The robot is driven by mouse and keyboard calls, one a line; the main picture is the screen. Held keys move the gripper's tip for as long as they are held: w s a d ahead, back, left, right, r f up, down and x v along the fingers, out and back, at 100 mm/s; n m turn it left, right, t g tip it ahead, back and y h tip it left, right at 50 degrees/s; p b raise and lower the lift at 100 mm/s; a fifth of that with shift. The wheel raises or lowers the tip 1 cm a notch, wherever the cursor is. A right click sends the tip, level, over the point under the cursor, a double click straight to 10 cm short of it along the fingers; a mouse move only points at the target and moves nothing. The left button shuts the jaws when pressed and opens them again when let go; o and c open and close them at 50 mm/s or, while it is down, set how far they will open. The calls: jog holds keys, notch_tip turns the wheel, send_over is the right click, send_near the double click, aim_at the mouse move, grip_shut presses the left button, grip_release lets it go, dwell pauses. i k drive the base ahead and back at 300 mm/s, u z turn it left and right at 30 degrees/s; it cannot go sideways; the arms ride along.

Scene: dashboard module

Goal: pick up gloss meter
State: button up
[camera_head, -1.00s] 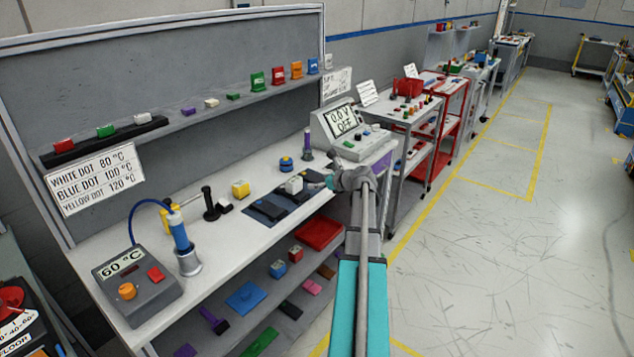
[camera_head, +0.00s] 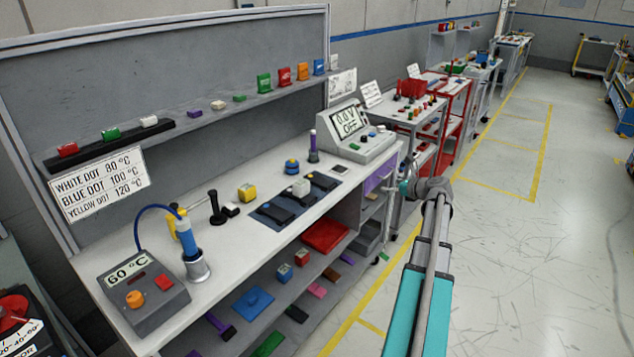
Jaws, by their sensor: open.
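No item in view can be told for certain as the gloss meter. A small pale grey block (camera_head: 300,188) sits on the middle one of the dark panels, which lie on a dark mat (camera_head: 281,218) on the white workbench. A yellow block (camera_head: 247,193) stands to its left on the bench. The wrist of my arm (camera_head: 431,188) is to the right of the bench, out over the aisle side. My gripper's fingers cannot be made out beyond the wrist.
The bench holds a grey heater unit (camera_head: 143,291), a blue tool in a metal stand (camera_head: 197,266), a blue knob (camera_head: 292,166) and a display console (camera_head: 357,138). Shelves above and below carry small coloured parts. Carts (camera_head: 416,113) stand beyond. The floor (camera_head: 520,260) at right is clear.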

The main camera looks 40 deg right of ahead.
aim_at(300, 188)
jog(key=z, duration=0.85)
